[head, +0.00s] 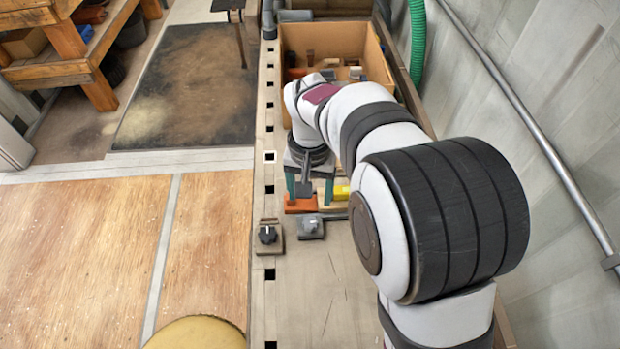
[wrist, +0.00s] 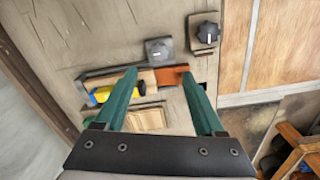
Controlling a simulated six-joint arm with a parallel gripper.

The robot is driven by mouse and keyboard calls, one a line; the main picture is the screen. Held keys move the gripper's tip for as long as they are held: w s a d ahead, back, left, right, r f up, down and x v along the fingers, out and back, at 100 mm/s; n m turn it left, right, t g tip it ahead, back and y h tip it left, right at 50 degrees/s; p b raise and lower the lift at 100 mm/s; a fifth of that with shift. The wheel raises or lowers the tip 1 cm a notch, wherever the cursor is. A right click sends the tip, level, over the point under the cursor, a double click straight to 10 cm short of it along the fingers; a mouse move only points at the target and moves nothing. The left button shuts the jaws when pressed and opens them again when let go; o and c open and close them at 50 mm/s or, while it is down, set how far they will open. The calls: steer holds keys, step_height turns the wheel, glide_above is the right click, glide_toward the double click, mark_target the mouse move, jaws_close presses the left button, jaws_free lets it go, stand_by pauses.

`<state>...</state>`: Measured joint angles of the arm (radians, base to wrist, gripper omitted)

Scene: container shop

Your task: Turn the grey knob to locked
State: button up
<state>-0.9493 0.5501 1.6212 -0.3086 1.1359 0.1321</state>
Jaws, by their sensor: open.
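The grey knob (head: 310,227) sits on a grey square plate on the bench; it also shows in the wrist view (wrist: 159,48), just beyond the fingertips. Its pointer direction and any lock marking are too small to read. My gripper (head: 309,195) has green fingers and is open and empty. In the wrist view its fingertips (wrist: 158,73) are spread wide, short of the knob and apart from it. In the head view it hangs behind the knob, over the blocks.
A black knob (head: 268,234) with a white mark stands left of the grey one. An orange block (head: 300,205) and a yellow piece (head: 341,192) lie close by the fingers. A cardboard bin (head: 325,38) stands at the back. The bench in front of the knobs is clear.

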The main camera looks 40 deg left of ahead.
step_height(320, 180, up, 5)
steer(key=shift+r, duration=0.1)
stand_by(0.3)
